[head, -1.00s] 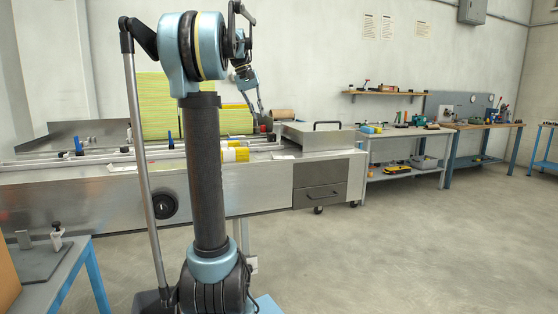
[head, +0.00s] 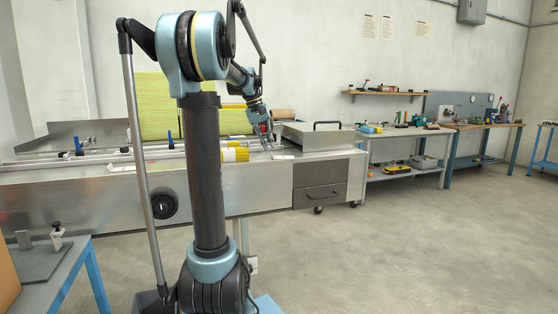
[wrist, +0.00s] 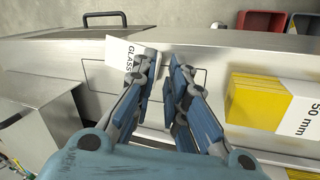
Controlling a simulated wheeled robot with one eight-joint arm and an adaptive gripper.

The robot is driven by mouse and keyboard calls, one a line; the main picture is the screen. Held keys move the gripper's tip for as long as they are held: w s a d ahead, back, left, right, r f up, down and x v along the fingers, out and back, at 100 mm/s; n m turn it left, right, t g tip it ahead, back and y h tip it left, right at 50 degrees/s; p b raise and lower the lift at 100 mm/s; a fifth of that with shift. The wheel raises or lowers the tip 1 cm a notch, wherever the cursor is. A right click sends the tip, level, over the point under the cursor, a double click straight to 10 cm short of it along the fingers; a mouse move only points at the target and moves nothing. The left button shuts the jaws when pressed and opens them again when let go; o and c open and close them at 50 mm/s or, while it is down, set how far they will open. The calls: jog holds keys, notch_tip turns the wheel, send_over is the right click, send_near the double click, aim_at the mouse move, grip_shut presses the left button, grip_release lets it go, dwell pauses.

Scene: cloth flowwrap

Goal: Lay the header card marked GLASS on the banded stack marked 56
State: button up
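The white header card marked GLASS (wrist: 118,52) lies on the steel surface in the wrist view, partly hidden by my gripper's left finger. A small white piece, apparently this card (head: 283,157), shows on the machine top in the head view.
Another yellow piece (wrist: 300,173) shows at the wrist view's lower right edge. A red bin (wrist: 262,22) stands at its top right. In the head view, a steel box with a black handle (head: 318,138) stands right of my gripper. Rails (head: 110,157) run along the left.

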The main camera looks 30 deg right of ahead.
aim_at(271, 159)
jog(key=x, duration=0.4)
jog(key=shift+f, duration=0.1)
grip_shut()
